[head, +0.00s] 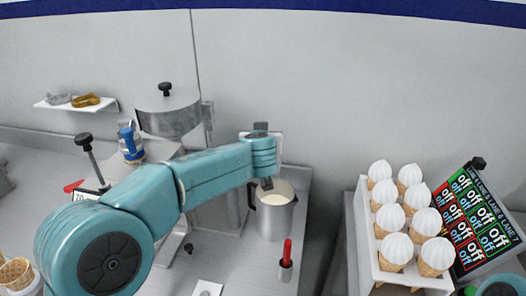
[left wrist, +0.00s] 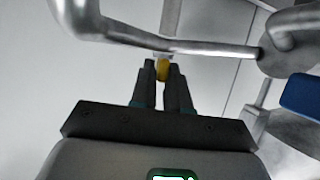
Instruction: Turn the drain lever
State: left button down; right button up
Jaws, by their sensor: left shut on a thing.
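My left arm reaches across the head view to the middle, its wrist beside a metal jug. In the head view its gripper is mostly hidden by the wrist. In the left wrist view my left gripper (left wrist: 163,70) is shut on a small yellow piece (left wrist: 163,71) between its fingertips. A bent metal pipe (left wrist: 190,45) runs close by the fingertips. I cannot tell for sure that the yellow piece is the drain lever's handle. Only a part of my right arm shows at the lower right of the head view; its gripper is out of view.
The metal jug (head: 276,217) holds white liquid, right below my left wrist. A red-handled tool (head: 287,254) stands in front of it. A metal machine drum (head: 169,118) is at the back left. A white rack (head: 365,240) of several cones and a lane-status screen (head: 480,220) stand right.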

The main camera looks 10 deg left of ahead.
pick_arm(q)
jog(key=shift+a+m+h+b, duration=0.1)
jog(key=shift+m+h+b, duration=0.3)
jog(key=shift+m+h, duration=0.15)
jog(key=shift+r, duration=0.1)
jog(key=c, duration=1.2)
grip_release()
